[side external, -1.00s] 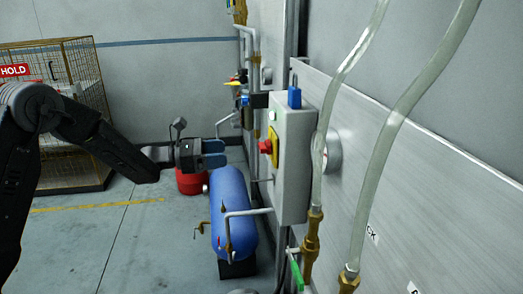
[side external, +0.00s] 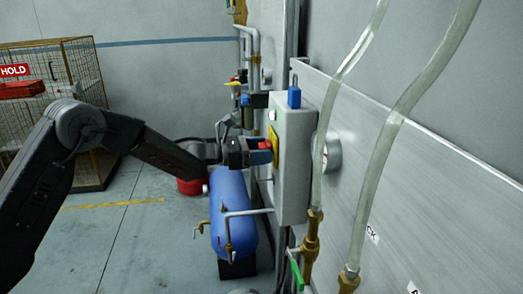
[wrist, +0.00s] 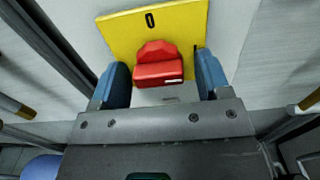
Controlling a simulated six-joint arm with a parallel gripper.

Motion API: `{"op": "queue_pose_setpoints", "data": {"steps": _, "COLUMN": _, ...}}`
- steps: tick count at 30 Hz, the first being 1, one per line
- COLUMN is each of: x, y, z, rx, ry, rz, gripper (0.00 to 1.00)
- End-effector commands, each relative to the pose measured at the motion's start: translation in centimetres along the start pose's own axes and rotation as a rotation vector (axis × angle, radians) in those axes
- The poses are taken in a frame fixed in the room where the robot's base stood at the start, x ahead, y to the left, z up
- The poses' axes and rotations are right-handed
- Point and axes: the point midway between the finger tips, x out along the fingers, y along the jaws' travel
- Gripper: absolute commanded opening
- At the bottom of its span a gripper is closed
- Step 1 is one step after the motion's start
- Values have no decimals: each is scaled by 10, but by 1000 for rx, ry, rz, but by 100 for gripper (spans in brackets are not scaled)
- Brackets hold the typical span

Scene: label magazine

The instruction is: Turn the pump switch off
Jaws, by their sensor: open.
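The pump switch is a red knob (wrist: 158,66) on a yellow plate (wrist: 180,25) marked "0" at its top in the wrist view. It sits on the front of a grey box (side external: 293,165) on the wall in the side view, where the red knob (side external: 265,144) shows just above my gripper's fingers. My gripper (wrist: 160,82) is open, with one blue fingertip on each side of the knob. A gap shows between the knob and each finger. A small white mark shows on the knob's lower right. The knob's far side is hidden.
A blue tank (side external: 230,205) stands below. Clear hoses (side external: 408,100) run down at the right, and a wire cage (side external: 85,65) stands at the left.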

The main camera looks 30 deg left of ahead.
Motion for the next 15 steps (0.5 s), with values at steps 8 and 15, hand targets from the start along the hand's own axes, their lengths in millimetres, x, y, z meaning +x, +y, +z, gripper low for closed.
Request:
{"op": "queue_pose_setpoints", "data": {"steps": 8, "x": 0, "y": 0, "z": 0, "rx": 0, "ry": 0, "rz": 0, "gripper": 47}}
{"op": "queue_pose_setpoints", "data": {"steps": 15, "x": 0, "y": 0, "z": 0, "rx": 1, "ry": 0, "rz": -1, "gripper": 24}}
